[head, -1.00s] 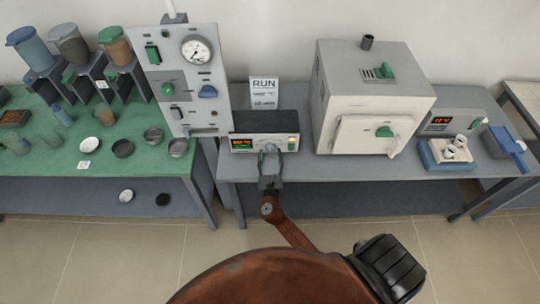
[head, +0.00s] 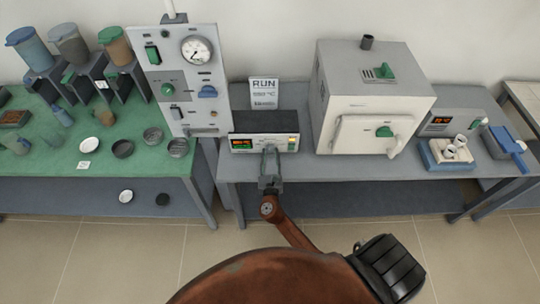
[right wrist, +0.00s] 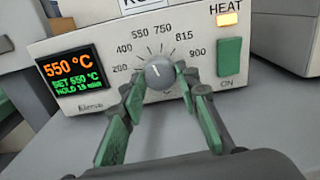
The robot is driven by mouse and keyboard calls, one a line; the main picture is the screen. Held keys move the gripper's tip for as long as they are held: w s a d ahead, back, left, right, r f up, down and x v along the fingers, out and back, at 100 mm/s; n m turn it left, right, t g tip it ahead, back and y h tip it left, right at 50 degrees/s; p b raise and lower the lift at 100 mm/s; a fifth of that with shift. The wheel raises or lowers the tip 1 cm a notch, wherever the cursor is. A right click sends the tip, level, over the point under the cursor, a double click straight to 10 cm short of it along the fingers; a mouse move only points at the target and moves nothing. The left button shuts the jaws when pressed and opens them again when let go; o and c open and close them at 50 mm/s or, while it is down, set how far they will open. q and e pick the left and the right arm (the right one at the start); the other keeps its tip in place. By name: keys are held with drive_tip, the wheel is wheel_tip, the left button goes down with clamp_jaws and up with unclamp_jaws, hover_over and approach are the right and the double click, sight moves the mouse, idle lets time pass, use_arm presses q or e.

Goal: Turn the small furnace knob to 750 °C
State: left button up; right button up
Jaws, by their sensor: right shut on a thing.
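The small furnace's control box (head: 264,143) stands near the front edge of the grey bench. In the right wrist view its round grey knob (right wrist: 160,71) sits under a dial marked 400, 550, 750, 815 and 900, with its white mark pointing up and slightly left, about toward 550. The display (right wrist: 73,79) reads 550 °C, set 550 °C, with a hold line below. My right gripper (right wrist: 158,82) is shut on the knob, one green-padded finger on each side. It also shows in the head view (head: 270,152). My left gripper is not in view.
The orange HEAT lamp (right wrist: 228,20) is lit above a green switch (right wrist: 230,57), close to my right finger. A RUN card (head: 264,92) stands behind the box. A large white furnace (head: 370,100) is to the right and a grey gauge panel (head: 180,75) to the left.

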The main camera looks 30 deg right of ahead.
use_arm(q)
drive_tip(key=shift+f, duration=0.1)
use_arm(e)
drive_tip(key=m+b, duration=0.3)
drive_tip(key=shift+f, duration=0.15)
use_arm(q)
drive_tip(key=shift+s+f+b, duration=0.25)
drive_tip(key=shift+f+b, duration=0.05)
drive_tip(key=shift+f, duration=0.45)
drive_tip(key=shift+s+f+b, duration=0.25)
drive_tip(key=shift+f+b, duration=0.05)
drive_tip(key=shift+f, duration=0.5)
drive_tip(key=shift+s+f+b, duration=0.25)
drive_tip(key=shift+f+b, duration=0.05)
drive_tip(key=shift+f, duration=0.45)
use_arm(e)
drive_tip(key=shift+m, duration=1.4)
drive_tip(key=o, duration=1.2)
drive_tip(key=shift+c, duration=0.2)
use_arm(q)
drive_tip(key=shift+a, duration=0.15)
